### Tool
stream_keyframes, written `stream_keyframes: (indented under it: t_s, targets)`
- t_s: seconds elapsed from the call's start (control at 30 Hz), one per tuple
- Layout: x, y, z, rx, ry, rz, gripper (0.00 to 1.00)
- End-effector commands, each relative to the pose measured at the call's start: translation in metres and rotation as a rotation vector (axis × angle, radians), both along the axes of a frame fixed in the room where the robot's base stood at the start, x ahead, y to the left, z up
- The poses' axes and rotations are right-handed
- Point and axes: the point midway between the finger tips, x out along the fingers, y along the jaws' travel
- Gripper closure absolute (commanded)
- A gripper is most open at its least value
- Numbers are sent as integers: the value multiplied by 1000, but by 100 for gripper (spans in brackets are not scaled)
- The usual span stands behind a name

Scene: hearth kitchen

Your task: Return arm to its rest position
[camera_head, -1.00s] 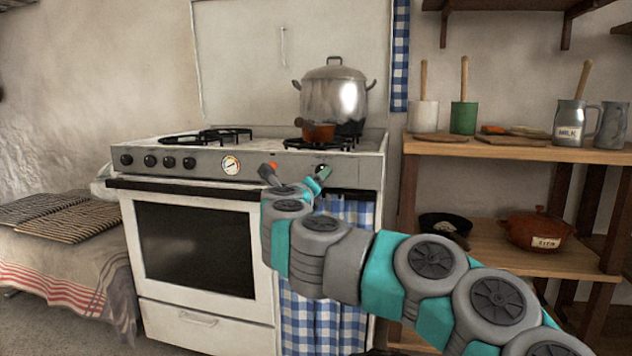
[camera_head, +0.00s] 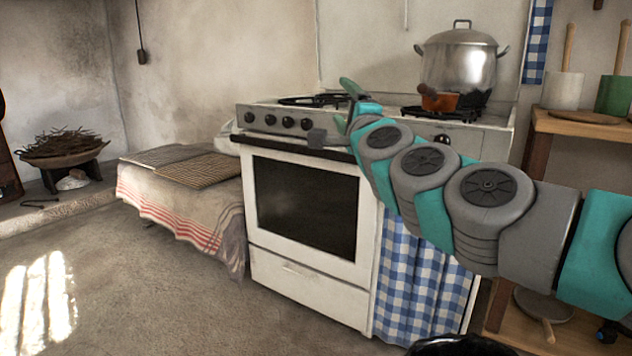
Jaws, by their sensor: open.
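My arm reaches in from the right edge of the head view, across the front of the stove. My gripper (camera_head: 333,131) is at its left end, in front of the stove's control panel. Its fingers are apart and nothing shows between them. The white stove (camera_head: 265,248) has a closed oven door with a dark window. Part of its panel and the curtain beside the oven are hidden behind my arm.
A large metal pot (camera_head: 458,62) and a small orange-brown pot (camera_head: 440,101) are on the stove's right side. A cloth-covered bench with woven mats (camera_head: 190,166) stands left of the stove. A wooden shelf (camera_head: 585,128) is at right. The floor at front left is clear.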

Motion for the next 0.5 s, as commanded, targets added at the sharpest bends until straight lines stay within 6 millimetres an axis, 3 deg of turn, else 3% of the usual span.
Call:
stream_keyframes:
  t_s: [0.1, 0.23, 0.33, 0.5]
  targets:
    - [-33, 47, -25, -249, 20, 134, 22]
    - [-70, 84, -77, -523, 79, 276, 22]
    - [-100, 98, -127, -725, 146, 377, 22]
    - [-152, 91, -220, -1025, 306, 536, 22]
